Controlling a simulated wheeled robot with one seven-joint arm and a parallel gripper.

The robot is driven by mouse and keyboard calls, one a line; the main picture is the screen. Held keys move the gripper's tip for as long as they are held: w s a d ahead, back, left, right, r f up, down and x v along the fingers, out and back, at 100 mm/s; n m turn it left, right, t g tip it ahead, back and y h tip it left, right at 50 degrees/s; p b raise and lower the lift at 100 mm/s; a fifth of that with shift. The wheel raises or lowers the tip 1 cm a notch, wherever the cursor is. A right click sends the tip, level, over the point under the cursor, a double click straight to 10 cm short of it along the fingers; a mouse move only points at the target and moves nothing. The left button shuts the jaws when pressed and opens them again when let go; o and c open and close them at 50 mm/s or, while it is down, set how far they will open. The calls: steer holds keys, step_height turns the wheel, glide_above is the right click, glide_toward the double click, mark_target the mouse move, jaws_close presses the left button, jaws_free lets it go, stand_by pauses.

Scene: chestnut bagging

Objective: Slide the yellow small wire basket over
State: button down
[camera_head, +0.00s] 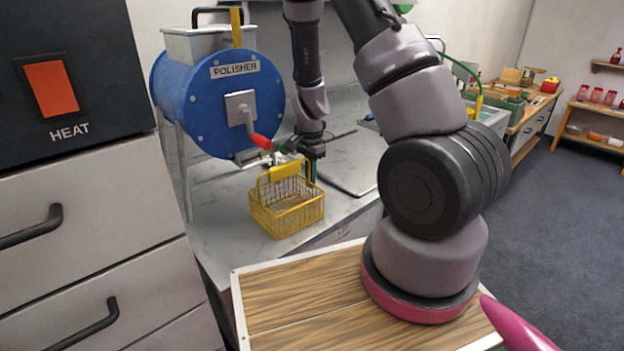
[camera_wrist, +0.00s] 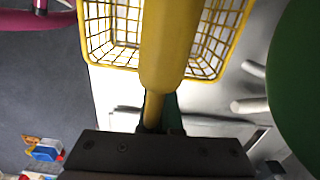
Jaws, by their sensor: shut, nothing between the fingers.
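The yellow small wire basket (camera_head: 287,206) stands upright on the grey counter, below and in front of the blue polisher, with its handle raised. My gripper (camera_head: 312,174) points down at the basket's back right side, close to the handle. It is shut and holds nothing. In the wrist view, the basket (camera_wrist: 104,52) fills the top middle, and a thick yellow bar crosses in front of its mesh. The fingertips are largely hidden there, and I cannot tell whether they touch the basket.
The blue polisher (camera_head: 219,103) with a red-tipped crank (camera_head: 261,141) stands behind the basket. The counter (camera_head: 215,225) is bare left of the basket; its front edge lies close. A wooden-topped surface (camera_head: 300,290) is nearer. A green rounded thing (camera_wrist: 300,80) fills the wrist view's right edge.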

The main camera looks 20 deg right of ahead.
steer(key=d, duration=0.1)
steer(key=w+d, duration=0.1)
steer(key=w+d+r, duration=0.1)
steer(key=shift+d, duration=0.4)
step_height(320, 180, up, 9)
steer(key=shift+s, duration=0.2)
